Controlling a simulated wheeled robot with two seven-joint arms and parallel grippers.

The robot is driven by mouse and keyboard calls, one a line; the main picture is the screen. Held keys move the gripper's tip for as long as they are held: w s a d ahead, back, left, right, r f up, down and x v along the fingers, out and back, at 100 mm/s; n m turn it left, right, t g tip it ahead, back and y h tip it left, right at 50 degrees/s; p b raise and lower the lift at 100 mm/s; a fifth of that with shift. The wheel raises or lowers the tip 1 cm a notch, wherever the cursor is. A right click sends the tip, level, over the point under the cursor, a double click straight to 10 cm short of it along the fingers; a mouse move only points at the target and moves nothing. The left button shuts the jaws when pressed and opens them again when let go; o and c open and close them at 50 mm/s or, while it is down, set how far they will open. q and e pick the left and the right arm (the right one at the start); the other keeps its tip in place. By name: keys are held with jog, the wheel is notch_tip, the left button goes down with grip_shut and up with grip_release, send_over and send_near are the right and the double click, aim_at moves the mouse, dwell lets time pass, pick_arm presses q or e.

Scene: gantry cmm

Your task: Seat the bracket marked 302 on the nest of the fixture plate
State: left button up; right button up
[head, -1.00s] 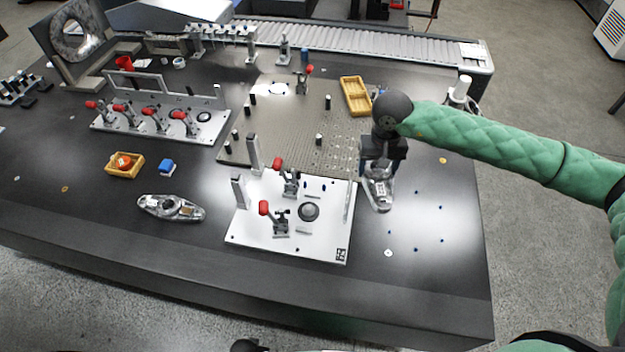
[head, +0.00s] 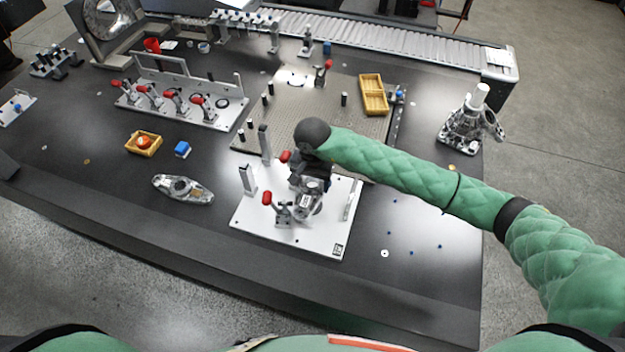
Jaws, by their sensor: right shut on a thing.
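The white fixture plate (head: 330,243) lies near the table's front edge, with red-handled clamps (head: 268,198) and upright posts on it. My right gripper (head: 310,183) points down over the plate and is shut on a silver metal bracket (head: 307,206). The bracket is over the middle-right of the plate, beside the front clamp. The round dark nest is hidden beneath the bracket and gripper. I cannot tell whether the bracket touches it. No number is legible on the bracket. A similar silver bracket (head: 183,189) lies on the table left of the plate. My left gripper is not in view.
A perforated plate (head: 360,125) with black pins lies behind the fixture plate. A clamp rail (head: 180,110) stands back left. The table's right front is mostly clear.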

aim_at(312, 194)
jog(key=shift+f, duration=1.35)
jog(key=shift+f+b, duration=0.3)
jog(key=shift+f, duration=0.8)
jog(key=shift+a+f, duration=0.1)
jog(key=shift+f, duration=0.8)
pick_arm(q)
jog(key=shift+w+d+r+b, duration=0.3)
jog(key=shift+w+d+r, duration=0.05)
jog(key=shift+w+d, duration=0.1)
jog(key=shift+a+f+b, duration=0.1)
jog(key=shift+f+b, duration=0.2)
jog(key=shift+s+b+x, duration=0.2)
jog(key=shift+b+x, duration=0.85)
